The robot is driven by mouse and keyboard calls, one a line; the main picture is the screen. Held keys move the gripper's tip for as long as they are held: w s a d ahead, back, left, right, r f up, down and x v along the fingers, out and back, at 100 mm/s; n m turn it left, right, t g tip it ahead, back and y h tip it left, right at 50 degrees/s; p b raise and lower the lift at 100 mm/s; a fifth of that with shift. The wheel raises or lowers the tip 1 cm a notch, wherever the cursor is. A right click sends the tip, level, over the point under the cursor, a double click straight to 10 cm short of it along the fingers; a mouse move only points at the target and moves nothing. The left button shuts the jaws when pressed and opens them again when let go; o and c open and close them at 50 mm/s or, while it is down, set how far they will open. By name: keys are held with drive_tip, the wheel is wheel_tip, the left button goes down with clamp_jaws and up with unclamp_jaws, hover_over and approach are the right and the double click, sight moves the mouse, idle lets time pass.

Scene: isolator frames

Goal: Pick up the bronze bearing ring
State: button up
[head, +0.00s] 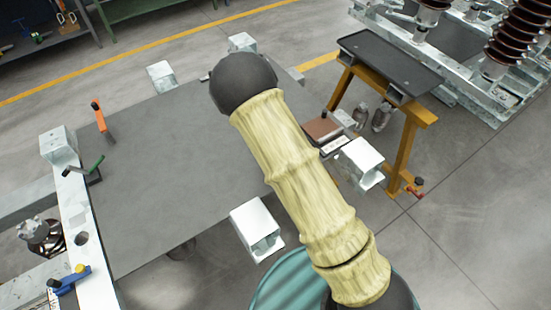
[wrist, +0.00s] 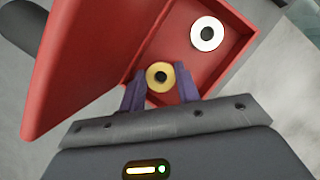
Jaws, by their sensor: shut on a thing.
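The bronze bearing ring (wrist: 160,77) is in the wrist view, a small yellow-gold ring with a dark hole. My gripper (wrist: 160,84) has its two purple fingers on the left and right sides of the ring and is shut on it. The ring shows against the inside of an open red box (wrist: 237,17); I cannot tell whether it touches the bottom. In the head view my arm covers the middle, and the gripper, ring and red box are not visible there.
A pale silver ring (wrist: 207,34) lies in the same box, up and right of the bronze one. A red panel, seemingly the lid (wrist: 80,60), stands close left of the fingers. In the head view, a grey tabletop (head: 165,170) is mostly bare, with an orange-handled clamp (head: 102,120) at its left edge.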

wheel_tip(320, 180, up, 18)
drive_tip(key=p, duration=0.1)
drive_tip(key=shift+f, duration=0.25)
idle(0.5)
